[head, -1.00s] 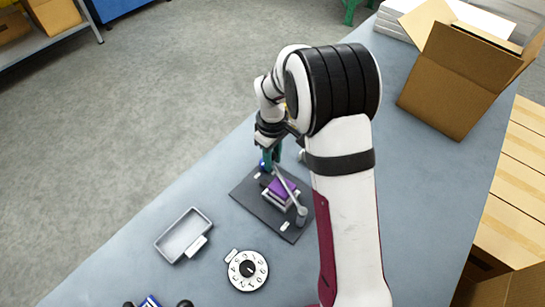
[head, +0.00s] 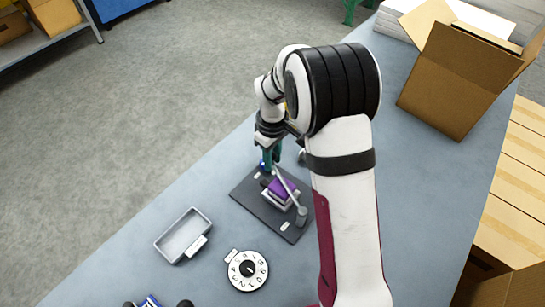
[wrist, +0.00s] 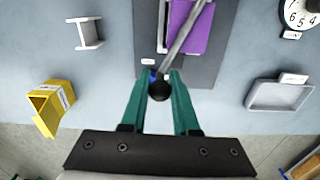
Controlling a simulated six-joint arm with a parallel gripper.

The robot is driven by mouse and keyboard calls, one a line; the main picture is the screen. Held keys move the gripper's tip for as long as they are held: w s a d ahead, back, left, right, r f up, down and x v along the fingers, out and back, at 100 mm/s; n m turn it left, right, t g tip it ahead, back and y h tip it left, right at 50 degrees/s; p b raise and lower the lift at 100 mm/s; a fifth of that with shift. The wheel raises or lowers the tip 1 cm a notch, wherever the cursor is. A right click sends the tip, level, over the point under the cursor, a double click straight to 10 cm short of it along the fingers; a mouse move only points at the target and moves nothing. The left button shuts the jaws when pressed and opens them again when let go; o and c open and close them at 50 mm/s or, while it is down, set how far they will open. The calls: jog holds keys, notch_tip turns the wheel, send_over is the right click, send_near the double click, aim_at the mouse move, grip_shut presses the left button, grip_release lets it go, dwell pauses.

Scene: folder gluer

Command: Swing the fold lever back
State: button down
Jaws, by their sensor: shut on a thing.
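The fold lever is a grey rod (head: 284,182) on the dark base plate (head: 253,201), running from a grey pivot post to a dark round knob (wrist: 159,91). My gripper (wrist: 160,82) has green fingers and is shut on the knob at the rod's end. It also shows in the head view (head: 270,158) at the far end of the plate. A purple piece (head: 281,187) sits on a light block in the middle of the plate; in the wrist view the rod crosses over the purple piece (wrist: 187,28). Part of the lever is hidden by my fingers in the head view.
A grey tray (head: 184,236) and a round numbered dial (head: 247,270) lie left and front of the plate. A yellow box (wrist: 48,105) and a white spool-like part (wrist: 87,32) show in the wrist view. An open cardboard box (head: 455,80) stands at the back right.

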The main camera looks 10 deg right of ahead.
jog(key=shift+a, duration=0.1)
jog(key=shift+s+a+n, duration=0.35)
jog(key=shift+a+n, duration=0.35)
jog(key=s+a+n, duration=0.1)
jog(key=a+n, duration=0.1)
jog(key=s+a+n, duration=0.2)
jog(key=shift+s+a, duration=0.15)
jog(key=shift+s, duration=0.1)
jog(key=s+a+n, duration=0.3)
jog(key=s+n, duration=0.3)
jog(key=s, duration=0.1)
jog(key=shift+a, duration=0.15)
jog(key=shift+s, duration=0.2)
jog(key=c, duration=0.7)
grip_release()
